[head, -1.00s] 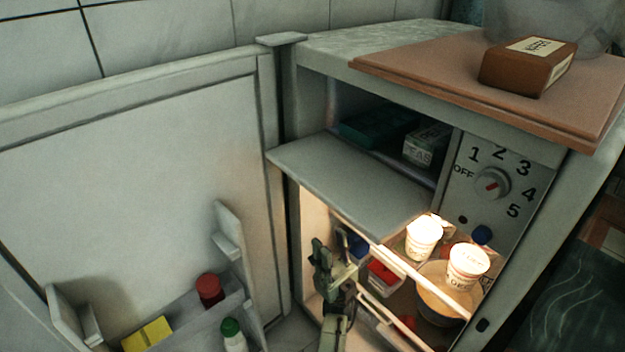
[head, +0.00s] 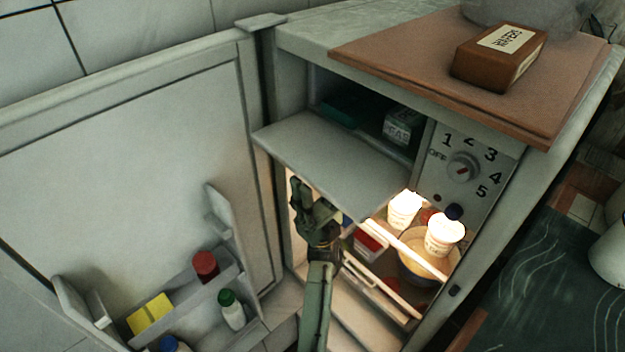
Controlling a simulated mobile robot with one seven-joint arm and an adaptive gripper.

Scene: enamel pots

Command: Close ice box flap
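The ice box flap (head: 335,165) is a pale grey panel at the top of the open fridge. It is open, sticking out towards me, and the ice box compartment (head: 352,98) behind it shows a teal item and a small box of peas (head: 401,127). My gripper (head: 301,192) is at the flap's lower left front edge, apparently just below or in front of it. I cannot tell whether it touches the flap. Its fingers are dark and bunched in this view, so their opening is unclear. I see nothing held in it.
The fridge door (head: 120,170) stands wide open at left, its shelf (head: 195,295) holding bottles and a yellow packet. Two lit white tubs (head: 445,236) and a bowl (head: 415,262) stand below the flap. A dial panel (head: 480,150) is right of the compartment. A brown box lies on top.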

